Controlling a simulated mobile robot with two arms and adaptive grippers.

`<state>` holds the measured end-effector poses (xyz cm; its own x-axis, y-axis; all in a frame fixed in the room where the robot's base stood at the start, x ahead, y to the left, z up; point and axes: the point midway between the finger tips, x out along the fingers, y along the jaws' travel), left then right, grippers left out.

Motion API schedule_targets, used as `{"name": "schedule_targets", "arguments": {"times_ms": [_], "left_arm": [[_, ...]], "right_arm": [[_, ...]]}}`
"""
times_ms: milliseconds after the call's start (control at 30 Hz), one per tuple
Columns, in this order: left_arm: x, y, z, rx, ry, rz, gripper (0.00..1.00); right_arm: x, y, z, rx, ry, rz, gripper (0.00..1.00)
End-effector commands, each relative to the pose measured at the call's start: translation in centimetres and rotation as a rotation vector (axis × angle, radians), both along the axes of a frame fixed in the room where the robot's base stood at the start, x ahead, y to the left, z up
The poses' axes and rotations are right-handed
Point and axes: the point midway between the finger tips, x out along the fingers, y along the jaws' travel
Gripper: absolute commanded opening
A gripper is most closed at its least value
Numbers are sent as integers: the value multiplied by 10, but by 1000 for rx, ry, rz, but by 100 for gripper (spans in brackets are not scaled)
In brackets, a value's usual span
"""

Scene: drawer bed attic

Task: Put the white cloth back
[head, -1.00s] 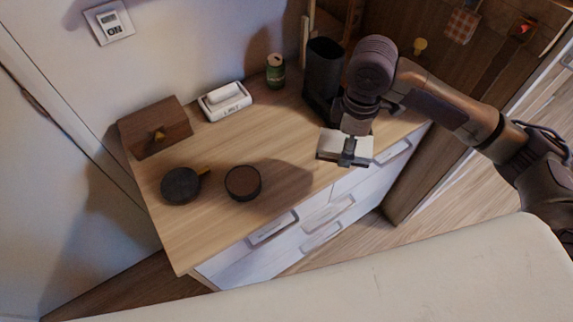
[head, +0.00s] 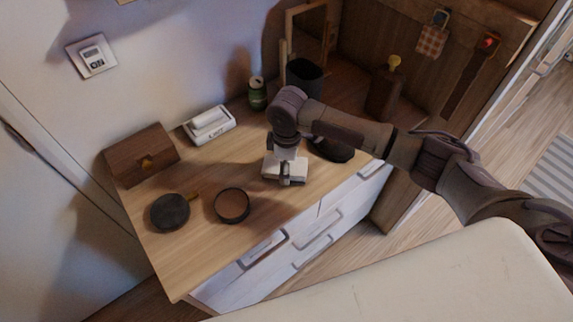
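A white, flat, block-like piece, which looks like the folded white cloth (head: 271,168), is at my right gripper (head: 286,182) over the middle of the wooden dresser top. The gripper points down and appears shut on it. I cannot tell whether the cloth touches the top. A small white labelled tray (head: 222,131) with a white roll (head: 210,119) in it stands at the back against the wall, left of and behind the gripper. My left gripper is not in view.
On the dresser top (head: 180,260) are a wooden box (head: 140,155), a black lidded pan (head: 170,212), a round brown-topped tin (head: 232,205), a green can (head: 257,95), a dark bin (head: 304,75) and a black round object (head: 333,150). The front left is clear.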

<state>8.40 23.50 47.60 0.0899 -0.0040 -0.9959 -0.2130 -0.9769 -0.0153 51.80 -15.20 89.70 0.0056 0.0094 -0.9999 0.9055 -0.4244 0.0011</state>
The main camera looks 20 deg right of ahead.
Motion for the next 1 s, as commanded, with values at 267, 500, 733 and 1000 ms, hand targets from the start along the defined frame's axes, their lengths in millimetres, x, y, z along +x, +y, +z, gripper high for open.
{"name": "schedule_targets", "arguments": {"times_ms": [267,500,733,1000], "left_arm": [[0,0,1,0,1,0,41],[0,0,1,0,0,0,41],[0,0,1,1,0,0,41],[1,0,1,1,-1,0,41]], "right_arm": [[0,0,-5,0,-1,1,42],[0,0,-8,1,0,1,82],[0,0,-8,1,0,1,95],[0,0,-2,1,-3,1,95]]}}
